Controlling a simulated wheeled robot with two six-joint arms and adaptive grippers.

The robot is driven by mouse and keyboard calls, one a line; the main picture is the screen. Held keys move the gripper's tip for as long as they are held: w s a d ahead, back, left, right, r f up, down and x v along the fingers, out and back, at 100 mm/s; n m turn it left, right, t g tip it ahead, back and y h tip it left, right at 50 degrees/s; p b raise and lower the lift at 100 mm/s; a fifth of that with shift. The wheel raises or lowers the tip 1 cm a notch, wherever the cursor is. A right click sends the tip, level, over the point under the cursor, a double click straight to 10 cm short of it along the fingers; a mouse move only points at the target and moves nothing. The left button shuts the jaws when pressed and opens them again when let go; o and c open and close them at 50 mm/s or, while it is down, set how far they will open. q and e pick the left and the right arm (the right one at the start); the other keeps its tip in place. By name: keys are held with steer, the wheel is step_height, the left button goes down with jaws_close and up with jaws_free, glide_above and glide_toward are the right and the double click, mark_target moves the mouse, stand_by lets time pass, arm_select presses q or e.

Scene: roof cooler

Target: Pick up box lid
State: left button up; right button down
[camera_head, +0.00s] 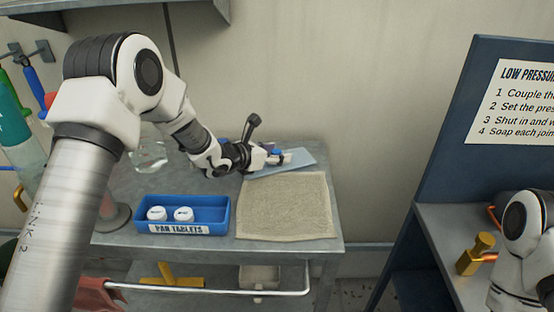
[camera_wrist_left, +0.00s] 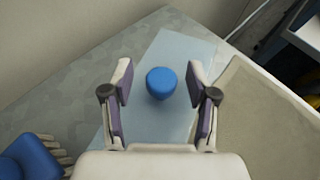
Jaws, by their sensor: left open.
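The box lid is a flat pale-blue panel (camera_head: 300,160) lying at the back right of the grey table, and it fills the middle of the left wrist view (camera_wrist_left: 172,50). A round blue knob (camera_wrist_left: 161,83) stands on it. My left gripper (camera_head: 277,157) is over the lid, open. In the left wrist view its two fingers (camera_wrist_left: 160,80) are on either side of the knob, with a gap on each side. In the head view the gripper hides part of the lid. My right arm shows at the lower right, but its gripper is out of frame.
A beige cloth (camera_head: 285,215) lies just in front of the lid. A blue tray (camera_head: 218,215) labelled PAN TABLETS holds two white tablets. A clear glass vessel (camera_head: 150,156) stands at the back left. A blue brush-like thing (camera_wrist_left: 22,160) is near the gripper. The wall is close behind.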

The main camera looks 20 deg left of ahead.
mark_target(277, 151)
arm_select(q)
steer(key=shift+d+r, duration=0.1)
steer(key=shift+c, duration=1.4)
jaws_close()
step_height(277, 151, up, 10)
steer(key=shift+r, duration=0.1)
